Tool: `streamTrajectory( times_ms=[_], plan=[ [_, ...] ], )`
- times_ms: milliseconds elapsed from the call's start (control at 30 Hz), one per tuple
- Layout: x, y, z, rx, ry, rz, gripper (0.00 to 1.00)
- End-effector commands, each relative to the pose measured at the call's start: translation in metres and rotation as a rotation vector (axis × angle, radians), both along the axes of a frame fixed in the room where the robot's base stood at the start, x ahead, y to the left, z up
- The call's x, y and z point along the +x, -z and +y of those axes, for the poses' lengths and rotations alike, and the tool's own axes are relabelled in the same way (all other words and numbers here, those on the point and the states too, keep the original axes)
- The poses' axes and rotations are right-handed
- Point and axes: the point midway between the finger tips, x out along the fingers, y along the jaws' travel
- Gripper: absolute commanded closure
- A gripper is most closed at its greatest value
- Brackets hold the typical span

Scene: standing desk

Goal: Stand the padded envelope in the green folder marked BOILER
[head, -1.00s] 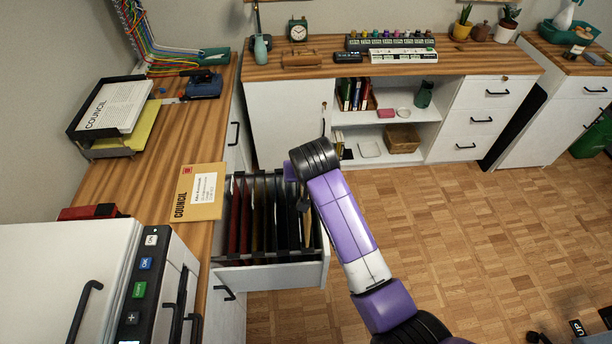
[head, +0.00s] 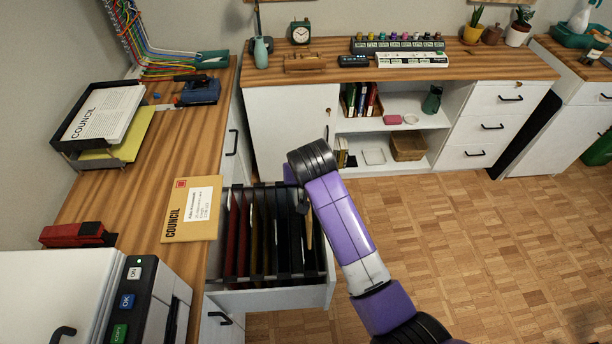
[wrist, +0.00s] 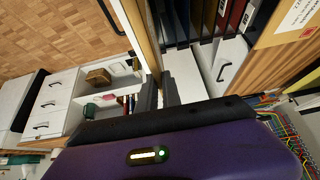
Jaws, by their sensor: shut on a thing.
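My gripper (wrist: 160,92) is shut on a tan, flat thing (wrist: 146,40), seen nearly edge-on, which looks like the padded envelope. In the head view its thin tan edge (head: 309,232) hangs below my wrist at the right end of the open file drawer. I cannot tell how far down it reaches. Hanging folders (head: 256,232) fill the drawer: red at the left, then olive and dark ones. No BOILER mark is readable, and I cannot make out which folder is green. My arm hides part of the drawer's right side.
A tan envelope marked COUNCIL (head: 191,209) lies flat on the desk left of the drawer. A red stapler-like thing (head: 76,234) and a paper tray (head: 98,125) are also there. The drawer front (head: 270,298) stands out over clear parquet floor.

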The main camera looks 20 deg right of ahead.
Motion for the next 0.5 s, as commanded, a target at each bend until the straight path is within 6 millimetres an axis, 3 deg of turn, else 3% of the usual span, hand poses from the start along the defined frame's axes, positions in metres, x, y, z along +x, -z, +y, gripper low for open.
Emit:
streamTrajectory(
  times_ms=[500],
  plan=[
    [0.0, 0.039, 0.0, 0.0, 0.0, 0.0, 1.0]
  ],
)
